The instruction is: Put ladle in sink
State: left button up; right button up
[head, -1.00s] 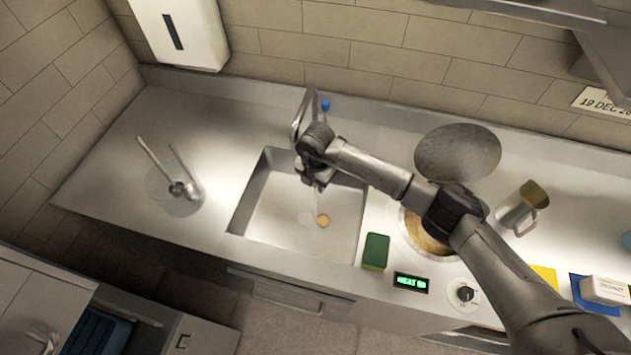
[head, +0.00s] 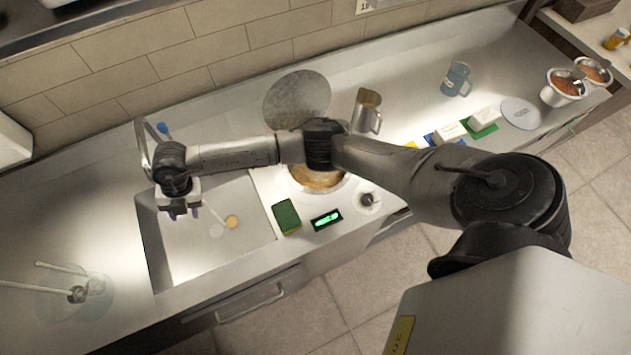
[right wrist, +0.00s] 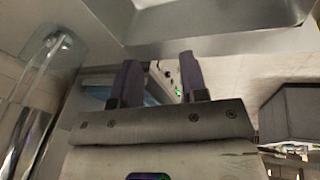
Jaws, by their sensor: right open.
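A ladle with a tan, sauce-coloured bowl (head: 232,221) is in the sink (head: 160,265), its thin handle running up-left toward my right gripper. The bowl shows against the sink floor; the handle's far end is hidden near the gripper. My right gripper (head: 184,213) is over the left part of the sink, open, with its fingers pointing down. In the right wrist view my right gripper (right wrist: 160,82) shows its two dark fingers apart with nothing between them. My left gripper is not seen.
Two utensils (head: 76,294) rest in a clear round dish left of the sink. The faucet (head: 143,145) stands behind my right gripper. A green sponge (head: 287,216), a pan (head: 318,178) and a metal pitcher (head: 366,112) lie to the right. Sauce wells (head: 563,88) stand far right.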

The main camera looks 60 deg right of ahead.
jog(key=s+a+r+n+t+y, duration=0.1)
jog(key=s+a+y, duration=0.1)
jog(key=a+y, duration=0.3)
jog(key=s+a+r+y, duration=0.1)
jog(key=s+a+y, duration=0.15)
jog(key=a, duration=0.55)
notch_tip(320, 180, up, 9)
jog(key=s+a+m+t+y, duration=0.1)
jog(key=s+m+t+y, duration=0.2)
jog(key=m+t+y, duration=0.4)
jog(key=s+d+f+m+t+h, duration=0.3)
jog(key=d+m+t+h, duration=0.1)
jog(key=d+m+h, duration=0.5)
jog(key=s+d+f+m+t+h, duration=0.2)
jog(key=d+f+m+t+h, duration=0.15)
jog(key=d+m+h, duration=0.55)
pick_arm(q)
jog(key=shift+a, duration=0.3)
pick_arm(e)
jog(key=s+d+f+g, duration=0.1)
jog(key=s+f+g, duration=0.2)
jog(key=s, duration=0.4)
jog(key=s+d+f+g, duration=0.1)
jog(key=s+f+g, duration=0.2)
jog(key=s+g, duration=0.2)
jog(key=s+d+f+g, duration=0.1)
jog(key=s+f+g, duration=0.2)
jog(key=s, duration=0.8)
jog(key=shift+d+g, duration=0.4)
jog(key=shift+g, duration=0.25)
